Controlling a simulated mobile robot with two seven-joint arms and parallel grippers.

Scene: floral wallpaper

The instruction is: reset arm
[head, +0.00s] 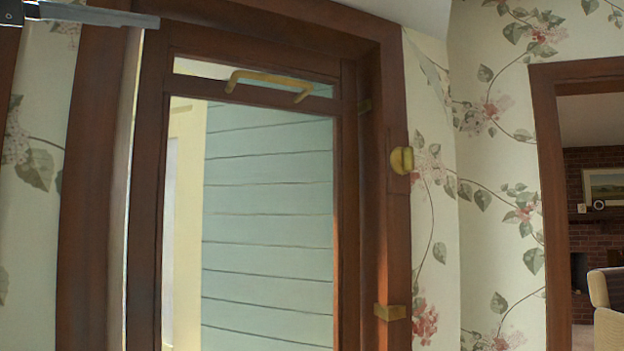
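My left gripper (150,20) reaches in from the left at the top left corner. Its dark body is cut off by the picture edge, and its long grey fingers point right, in front of the wooden door frame. The fingers appear as one narrow edge-on bar, so I cannot tell whether they are open or shut. Nothing is visible held in them. My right gripper is out of view.
A brown glazed door (145,200) with a brass bar handle (270,78) is in front; pale blue siding shows through it. A brass knob (402,160) and brass block (390,312) sit on the right jamb. A doorway at right opens to a room with a chair (607,305).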

